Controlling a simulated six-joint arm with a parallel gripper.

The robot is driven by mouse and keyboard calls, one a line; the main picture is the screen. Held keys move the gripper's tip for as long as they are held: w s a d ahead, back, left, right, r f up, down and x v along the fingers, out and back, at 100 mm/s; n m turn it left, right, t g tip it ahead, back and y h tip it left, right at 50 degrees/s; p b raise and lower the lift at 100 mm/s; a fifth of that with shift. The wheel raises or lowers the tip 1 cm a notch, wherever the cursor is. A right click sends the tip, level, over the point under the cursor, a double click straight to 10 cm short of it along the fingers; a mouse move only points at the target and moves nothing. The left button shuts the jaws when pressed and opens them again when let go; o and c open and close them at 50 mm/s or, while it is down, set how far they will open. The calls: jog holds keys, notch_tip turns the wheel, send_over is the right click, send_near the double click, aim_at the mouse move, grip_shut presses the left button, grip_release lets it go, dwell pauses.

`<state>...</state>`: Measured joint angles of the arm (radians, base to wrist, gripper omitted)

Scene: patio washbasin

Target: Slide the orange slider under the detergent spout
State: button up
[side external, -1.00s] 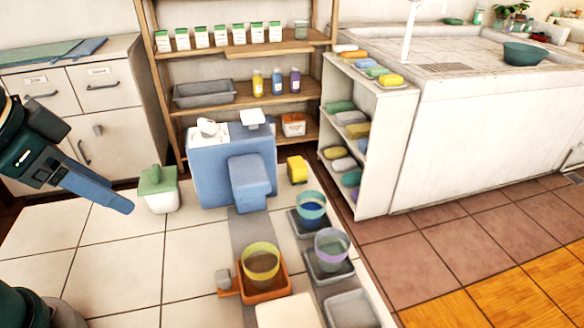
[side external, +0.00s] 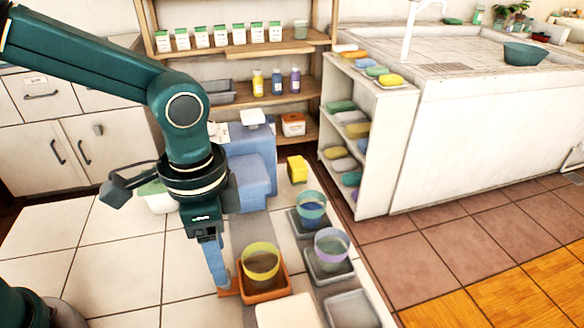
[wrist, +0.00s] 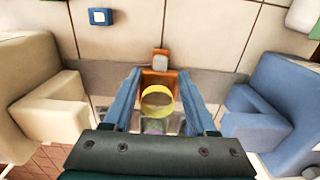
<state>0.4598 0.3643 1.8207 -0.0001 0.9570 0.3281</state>
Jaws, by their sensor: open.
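The orange slider (side external: 265,293) sits on a grey track (side external: 237,232) and carries a yellow-rimmed cup (side external: 261,262). In the wrist view the slider (wrist: 160,78) has a tab with a pale grey knob (wrist: 160,62). In the side view my gripper hides the knob. The blue detergent dispenser, with its projecting spout block (side external: 252,182), stands at the far end of the track, apart from the slider. My gripper (side external: 218,282) points down at the tab's left side. Its blue fingers are open, either side of the knob in the wrist view (wrist: 160,74); contact cannot be told.
Right of the track stand grey trays with a blue cup (side external: 311,207) and a purple-rimmed cup (side external: 331,247). A yellow block (side external: 297,169) is beside the dispenser. A pale block (side external: 287,312) is at the near end.

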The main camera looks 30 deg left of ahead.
jog(key=shift+f, duration=2)
grip_shut()
